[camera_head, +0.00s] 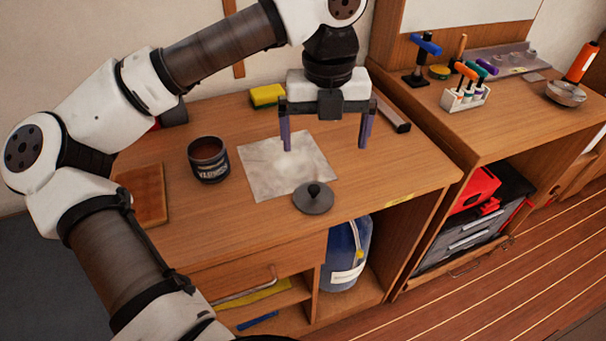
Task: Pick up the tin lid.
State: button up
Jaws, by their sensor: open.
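The tin lid (313,199) is a round dark grey disc with a black knob on top. It lies flat on the wooden worktop near the front edge, at the lower corner of a pale square sheet (262,180). An open dark tin (209,160) with reddish-brown contents stands upright left of the sheet. My gripper (327,144) points down above the worktop, behind the lid in the picture. Its two fingers are wide apart with nothing between them, and it is not touching the lid.
A yellow-green sponge (267,96) and a dark bar (393,115) lie at the back. A brown board (143,194) lies at the left. The worktop (405,165) right of the lid is clear. A second bench holds a tool rack (465,97).

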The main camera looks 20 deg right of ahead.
jog(key=p, duration=0.1)
send_over(314, 187)
jog(key=f, duration=0.8)
jog(key=shift+s+d+f, duration=0.3)
jog(key=shift+s+d, duration=0.05)
jog(key=shift+w+a+f+p, duration=0.15)
jog(key=shift+f+p, duration=0.15)
jog(key=shift+f, duration=0.6)
jog(key=shift+w+a+f+p, duration=0.1)
jog(key=shift+f+p, duration=0.15)
jog(key=shift+f, duration=0.6)
jog(key=shift+w+a+f+p, duration=0.15)
jog(key=shift+f+p, duration=0.15)
jog(key=shift+f, duration=0.6)
jog(key=c, duration=1.1)
jog(key=shift+o, duration=0.2)
